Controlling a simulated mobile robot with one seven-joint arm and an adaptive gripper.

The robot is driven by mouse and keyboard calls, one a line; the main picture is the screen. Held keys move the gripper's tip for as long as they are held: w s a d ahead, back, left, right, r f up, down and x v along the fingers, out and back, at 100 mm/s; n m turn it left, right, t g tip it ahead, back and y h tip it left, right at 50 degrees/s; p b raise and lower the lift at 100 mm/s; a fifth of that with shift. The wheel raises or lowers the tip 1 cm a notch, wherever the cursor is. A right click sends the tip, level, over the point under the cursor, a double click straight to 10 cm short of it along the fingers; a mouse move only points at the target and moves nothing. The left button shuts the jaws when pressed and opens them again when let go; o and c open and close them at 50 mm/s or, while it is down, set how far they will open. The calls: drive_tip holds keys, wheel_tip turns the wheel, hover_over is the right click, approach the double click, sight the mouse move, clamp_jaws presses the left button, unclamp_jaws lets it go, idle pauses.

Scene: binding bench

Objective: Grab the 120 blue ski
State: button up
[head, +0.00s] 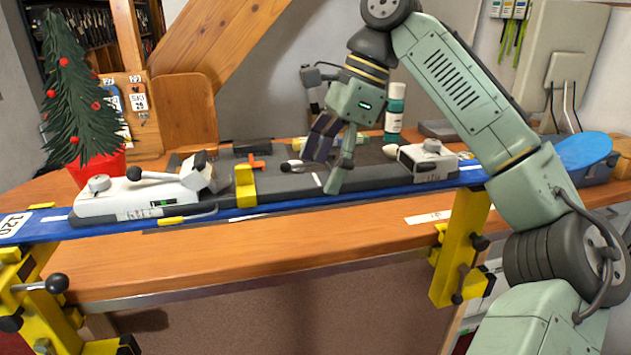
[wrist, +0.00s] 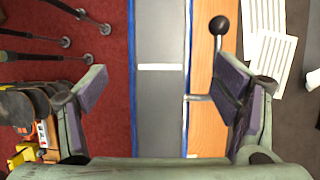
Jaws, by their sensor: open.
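The blue ski (head: 48,226) lies lengthwise across the front of the bench, with a white 120 label at its left end. Its blue tip (head: 585,150) rises at the right. Its middle has a grey top with blue edges. My gripper (head: 329,162) hangs over the middle stretch of the ski, fingers pointing down, open and empty. In the wrist view the ski (wrist: 160,105) runs between the two spread fingers, apart from both, with a white cross mark on it. How high the fingers are above it is hard to tell.
Yellow clamps (head: 462,240) hold the ski at both sides. White bindings (head: 135,197) stand along it. A small Christmas tree (head: 75,95) is at the left and a green-white bottle (head: 394,112) behind. A black-knobbed lever (wrist: 220,27) is close to the right finger.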

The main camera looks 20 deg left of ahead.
drive_tip(key=shift+x, duration=1.1)
drive_tip(key=shift+c, duration=0.3)
drive_tip(key=c, duration=1.9)
drive_tip(key=shift+r, duration=0.1)
drive_tip(key=shift+r, duration=0.15)
